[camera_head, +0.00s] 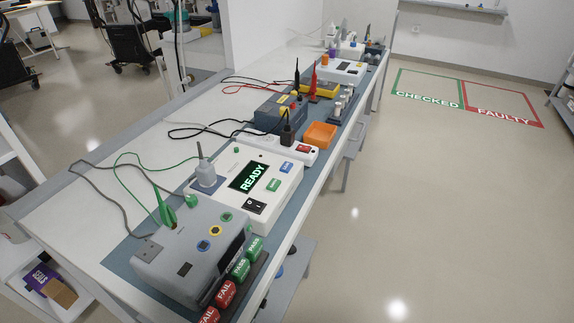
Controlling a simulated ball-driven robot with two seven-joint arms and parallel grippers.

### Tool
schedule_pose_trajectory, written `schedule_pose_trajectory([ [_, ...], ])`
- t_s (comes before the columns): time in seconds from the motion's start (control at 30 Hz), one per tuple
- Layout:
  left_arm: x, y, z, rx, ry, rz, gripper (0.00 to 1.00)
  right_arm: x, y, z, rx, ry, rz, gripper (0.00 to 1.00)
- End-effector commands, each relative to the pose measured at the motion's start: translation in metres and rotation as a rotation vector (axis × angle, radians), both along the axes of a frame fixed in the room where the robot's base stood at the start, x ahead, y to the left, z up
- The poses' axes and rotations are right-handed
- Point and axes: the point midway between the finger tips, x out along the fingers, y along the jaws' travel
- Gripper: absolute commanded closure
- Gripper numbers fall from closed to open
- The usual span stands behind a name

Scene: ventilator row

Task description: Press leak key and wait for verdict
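A white tester (262,207) sits on the long bench with its dark display (249,178) lit and reading READY in green. On its top are a blue key (285,167), a green key (273,185) and a black rocker switch (254,206). The key labels are too small to read, so I cannot tell which is the leak key. A grey plug (205,175) stands upright at the tester's left side. A grey box (190,255) with coloured round parts stands in front, with a green clip (166,212) on it. Neither of my grippers is in view.
Red FAIL tags (225,294) and green PASS tags (241,268) lie along the bench's near right edge. A power strip (273,143), an orange tray (320,135) and cables lie farther back. Open floor lies right of the bench, with CHECKED (428,98) and FAULTY (503,116) zones.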

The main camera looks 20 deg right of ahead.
Motion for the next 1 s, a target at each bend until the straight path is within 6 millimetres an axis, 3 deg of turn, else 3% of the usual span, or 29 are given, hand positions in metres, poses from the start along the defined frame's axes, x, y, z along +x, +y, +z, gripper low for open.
schedule_pose_trajectory([
  [0.07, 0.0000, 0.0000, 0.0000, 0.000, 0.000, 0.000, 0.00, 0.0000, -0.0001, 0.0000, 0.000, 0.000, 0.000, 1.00],
  [0.43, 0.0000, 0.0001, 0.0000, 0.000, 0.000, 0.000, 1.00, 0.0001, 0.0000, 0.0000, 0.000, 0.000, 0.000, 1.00],
  [1.0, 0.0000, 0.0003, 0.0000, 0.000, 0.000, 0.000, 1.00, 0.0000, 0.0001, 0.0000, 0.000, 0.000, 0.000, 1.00],
])
